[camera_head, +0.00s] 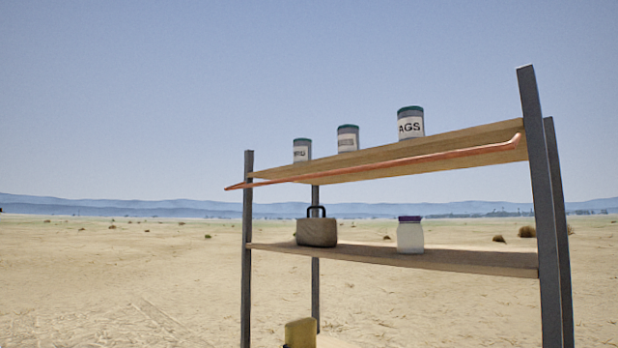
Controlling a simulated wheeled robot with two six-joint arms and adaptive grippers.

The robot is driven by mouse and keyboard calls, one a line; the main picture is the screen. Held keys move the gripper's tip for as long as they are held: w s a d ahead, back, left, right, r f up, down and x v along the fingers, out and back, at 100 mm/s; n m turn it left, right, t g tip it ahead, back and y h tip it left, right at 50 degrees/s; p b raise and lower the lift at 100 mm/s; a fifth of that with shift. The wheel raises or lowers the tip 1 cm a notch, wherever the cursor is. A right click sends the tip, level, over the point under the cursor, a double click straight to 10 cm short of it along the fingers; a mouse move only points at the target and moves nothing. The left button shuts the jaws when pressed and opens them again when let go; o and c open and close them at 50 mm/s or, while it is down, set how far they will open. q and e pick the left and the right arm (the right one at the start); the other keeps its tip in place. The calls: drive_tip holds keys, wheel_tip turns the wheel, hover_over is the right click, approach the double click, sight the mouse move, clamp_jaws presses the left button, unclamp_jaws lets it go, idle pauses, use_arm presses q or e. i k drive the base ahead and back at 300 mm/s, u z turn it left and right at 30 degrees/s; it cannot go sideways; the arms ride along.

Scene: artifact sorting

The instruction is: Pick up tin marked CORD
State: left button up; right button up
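Three pale tins with teal lids stand in a row on the upper shelf. The left tin (302,151) has a small label whose letters I cannot read surely. The middle tin (347,139) has a label too blurred to read. The right tin (411,124) has a larger label on which "AGS" shows. I cannot tell for sure which tin is marked CORD. Neither of my grippers is in view.
The upper shelf (440,146) has an orange rail (400,162) along its front. The lower shelf (470,259) holds a tan pot-like container (317,232) with a dark handle and a white jar (410,238) with a purple lid. A yellowish object (300,333) stands below. Open sand surrounds the rack.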

sight(303, 145)
drive_tip(key=u, duration=0.7)
drive_tip(key=i, duration=1.65)
drive_tip(key=z, duration=0.65)
